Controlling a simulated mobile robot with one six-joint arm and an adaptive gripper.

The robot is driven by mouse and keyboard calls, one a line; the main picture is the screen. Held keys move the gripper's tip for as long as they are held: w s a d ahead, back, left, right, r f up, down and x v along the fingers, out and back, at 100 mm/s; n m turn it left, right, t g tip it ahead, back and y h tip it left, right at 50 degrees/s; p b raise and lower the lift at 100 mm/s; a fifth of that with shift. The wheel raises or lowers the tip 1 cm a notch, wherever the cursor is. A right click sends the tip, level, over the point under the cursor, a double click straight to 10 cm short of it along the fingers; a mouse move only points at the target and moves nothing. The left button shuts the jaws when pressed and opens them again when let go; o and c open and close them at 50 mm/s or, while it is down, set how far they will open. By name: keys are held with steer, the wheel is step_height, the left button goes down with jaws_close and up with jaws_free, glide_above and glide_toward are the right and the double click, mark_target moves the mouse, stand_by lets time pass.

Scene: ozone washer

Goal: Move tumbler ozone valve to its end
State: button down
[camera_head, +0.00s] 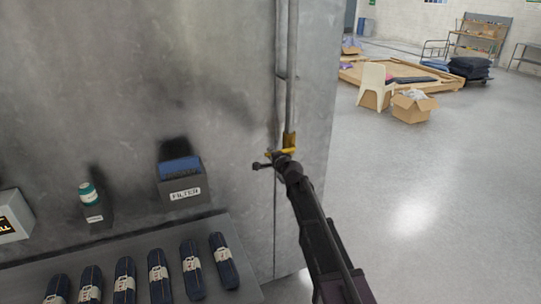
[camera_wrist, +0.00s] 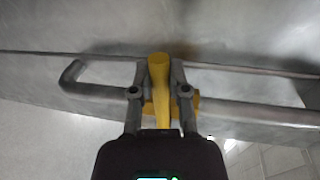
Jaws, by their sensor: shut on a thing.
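The ozone valve (camera_head: 289,141) is a small yellow fitting on a vertical grey pipe (camera_head: 291,70) at the right edge of the grey metal wall. In the wrist view its yellow lever (camera_wrist: 159,88) lies between the fingers of my gripper (camera_wrist: 158,90), with part of the yellow body showing behind the right finger. My gripper is shut on the lever; it also shows in the head view (camera_head: 277,160), at the valve. The wrist view shows the pipe (camera_wrist: 255,113) running across behind the fingers, with a bent end at left. The gripper hides part of the valve body.
On the wall to the left are a holder labelled FILTER (camera_head: 185,190) and a teal-capped canister (camera_head: 88,194). A shelf (camera_head: 235,275) below holds several dark rolled bundles.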

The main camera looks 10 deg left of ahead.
steer(key=shift+f, duration=0.1)
steer(key=c, duration=0.6)
jaws_free()
steer(key=s+d+f+n+g+h+b, duration=0.1)
steer(key=s+d+f+n+g+h, duration=0.2)
steer(key=s+d, duration=0.9)
steer(key=s+d+f+n+g+h+b, duration=0.2)
steer(key=s+d+f+n+g+h, duration=0.1)
steer(key=s+d+f, duration=0.7)
steer(key=s+d+f+n+g+h+b, duration=0.2)
steer(key=s+d+f+n+g, duration=0.3)
steer(key=s+d, duration=0.8)
step_height(320, 180, down, 2)
steer(key=shift+s+d+f+g+h, duration=0.2)
steer(key=shift+s+d+g+h, duration=0.3)
steer(key=shift+g, duration=0.5)
